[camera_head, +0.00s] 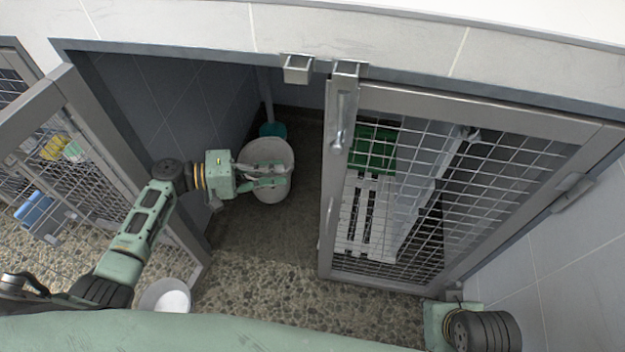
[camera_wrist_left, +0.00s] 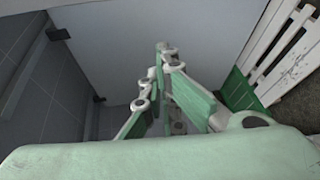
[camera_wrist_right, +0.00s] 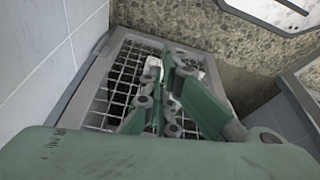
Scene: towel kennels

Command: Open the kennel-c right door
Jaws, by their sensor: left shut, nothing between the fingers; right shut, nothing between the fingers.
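The right door (camera_head: 480,185) is a grey metal frame with wire mesh. In the head view it stands across the right half of the opening, and I cannot tell whether it is slightly ajar. Its upright latch bar (camera_head: 340,135) is on its left edge, hinges on the right.
Another mesh door (camera_head: 115,150) stands swung open at the left. Behind the right door are a white slatted pallet (camera_head: 362,215) and a green tray (camera_head: 372,148). A white bowl (camera_head: 166,296) is on the pebbled floor. Tiled wall (camera_head: 585,260) bounds the right side.

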